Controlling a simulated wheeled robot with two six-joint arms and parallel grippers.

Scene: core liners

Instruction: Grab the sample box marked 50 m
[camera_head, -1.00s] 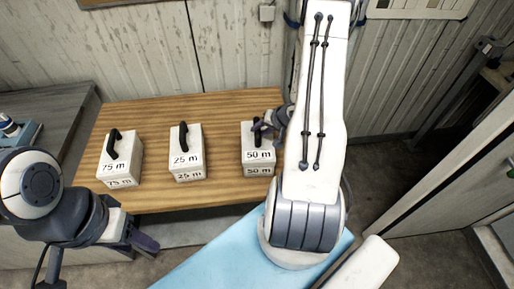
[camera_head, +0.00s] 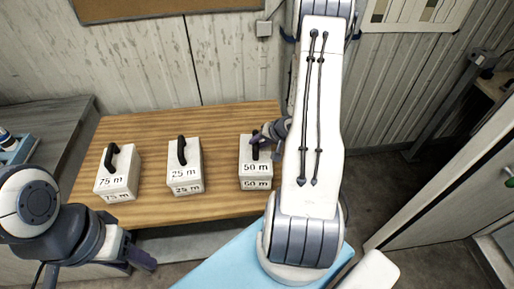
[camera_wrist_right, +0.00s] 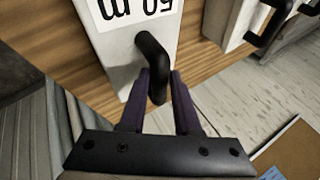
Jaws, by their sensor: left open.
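The 50 m sample box (camera_head: 256,172) is a white block with a black handle and stands on the wooden table at the right of the row. My right gripper (camera_head: 264,140) reaches its handle from the right, partly hidden by my own arm. In the right wrist view, the box (camera_wrist_right: 125,50) shows an upside-down 50 m label. The dark fingers of my right gripper (camera_wrist_right: 161,82) lie close on both sides of the black handle (camera_wrist_right: 152,52), closed on it. My left gripper (camera_head: 128,254) is open and empty, low at the left, in front of the table.
The 25 m box (camera_head: 185,175) and the 75 m box (camera_head: 117,180) stand to the left on the wooden table (camera_head: 215,130). A grey bench (camera_head: 65,125) is further left. A corrugated wall (camera_head: 150,60) rises behind the table.

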